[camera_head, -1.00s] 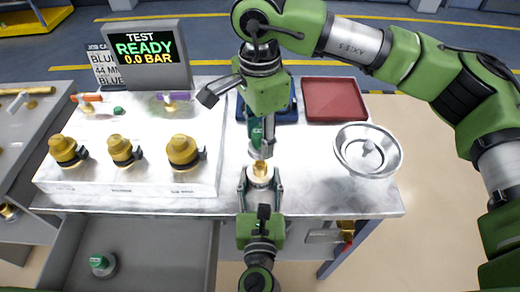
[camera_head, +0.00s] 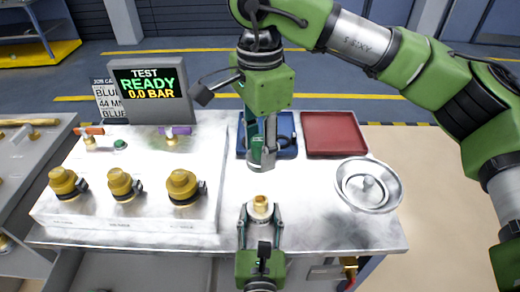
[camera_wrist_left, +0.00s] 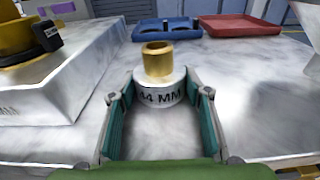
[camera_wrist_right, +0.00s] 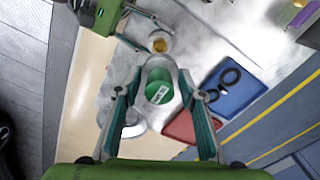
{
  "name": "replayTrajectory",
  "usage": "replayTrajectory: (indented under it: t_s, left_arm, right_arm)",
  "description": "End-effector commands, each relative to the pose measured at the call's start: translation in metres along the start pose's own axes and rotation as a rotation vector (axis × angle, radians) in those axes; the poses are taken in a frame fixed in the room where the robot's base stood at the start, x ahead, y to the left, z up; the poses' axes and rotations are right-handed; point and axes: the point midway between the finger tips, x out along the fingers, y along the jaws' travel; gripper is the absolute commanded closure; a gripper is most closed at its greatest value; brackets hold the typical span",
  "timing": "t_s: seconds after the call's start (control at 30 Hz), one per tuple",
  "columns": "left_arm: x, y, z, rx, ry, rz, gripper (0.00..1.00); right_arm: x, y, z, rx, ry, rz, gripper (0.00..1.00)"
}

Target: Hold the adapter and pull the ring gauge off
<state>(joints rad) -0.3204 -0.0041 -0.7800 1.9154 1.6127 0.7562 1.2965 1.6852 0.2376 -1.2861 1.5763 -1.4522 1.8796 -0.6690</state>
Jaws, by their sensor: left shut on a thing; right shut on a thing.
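The adapter (camera_head: 260,205) is a pale collar marked 44 MM with a brass top, upright over the bench front. My left gripper (camera_head: 260,213) is shut on its collar from the near side; the left wrist view shows the adapter (camera_wrist_left: 160,85) between the fingertips. My right gripper (camera_head: 262,158) points down above the adapter. It is shut on the ring gauge (camera_wrist_right: 160,88), a grey and green round piece with a small label. A gap shows between the gauge and the brass top. The gauge is largely hidden by the fingers in the head view.
A white block (camera_head: 120,212) with several brass fittings stands at left, below the test display (camera_head: 150,88). A blue tray (camera_head: 286,148) holding black rings and a red tray (camera_head: 335,130) lie behind. A metal bowl (camera_head: 368,200) stands at right.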

Motion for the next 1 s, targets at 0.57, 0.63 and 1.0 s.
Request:
replayTrajectory:
  t_s: [0.57,0.63,1.0]
  left_arm:
    - [-0.003,0.0,-0.001,0.001,0.001,0.0,0.36]
    - [-0.008,0.0,-0.001,0.001,0.002,0.0,0.36]
    - [-0.082,0.0,-0.002,0.002,0.005,-0.001,0.36]
  right_arm:
    - [0.0,0.0,0.0,0.0,0.0,0.0,0.86]
    - [0.0,0.0,0.0,0.0,0.0,0.0,0.86]
    - [0.0,0.0,0.0,0.0,0.0,0.0,0.86]
